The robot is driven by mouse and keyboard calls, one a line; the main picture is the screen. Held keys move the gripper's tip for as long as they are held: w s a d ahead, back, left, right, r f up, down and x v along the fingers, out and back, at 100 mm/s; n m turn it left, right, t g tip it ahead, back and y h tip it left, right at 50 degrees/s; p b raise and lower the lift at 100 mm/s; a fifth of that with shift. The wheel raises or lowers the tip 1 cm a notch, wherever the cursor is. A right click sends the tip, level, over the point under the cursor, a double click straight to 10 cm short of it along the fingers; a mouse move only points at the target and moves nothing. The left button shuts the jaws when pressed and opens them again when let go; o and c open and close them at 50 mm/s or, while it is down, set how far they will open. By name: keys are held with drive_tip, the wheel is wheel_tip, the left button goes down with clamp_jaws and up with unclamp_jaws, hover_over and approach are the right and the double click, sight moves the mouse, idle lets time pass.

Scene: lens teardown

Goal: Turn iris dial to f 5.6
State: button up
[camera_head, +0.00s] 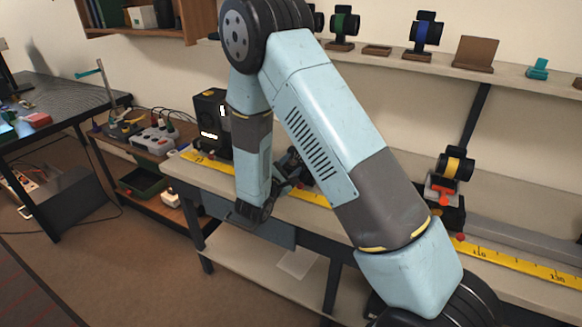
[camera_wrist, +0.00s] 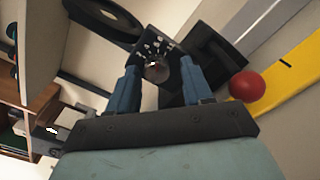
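A dark round dial face with small white marks (camera_wrist: 155,48) shows in the wrist view, just beyond my fingertips; I take it for the iris dial. I cannot read its f-number or pointer. My gripper (camera_wrist: 158,74) has its two blue fingers spread wide, one on each side of the dial's lower part. I see no clear contact with the dial. In the head view my gripper (camera_head: 292,168) is at the bench, partly hidden behind my arm, and the dial cannot be made out there.
A large black ring (camera_wrist: 108,14) stands beside the dial. A red ball knob (camera_wrist: 246,85) and a yellow ruled rail (camera_wrist: 290,82) lie to the right. In the head view, a black box with lit panels (camera_head: 210,122) stands left of my gripper, and a yellow-ringed mount (camera_head: 455,163) stands right.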

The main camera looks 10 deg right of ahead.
drive_tip(key=shift+o, duration=0.5)
drive_tip(key=shift+a, duration=0.1)
drive_tip(key=shift+s+a, duration=0.15)
drive_tip(key=shift+s, duration=0.05)
drive_tip(key=v, duration=1.3)
drive_tip(key=shift+s, duration=0.1)
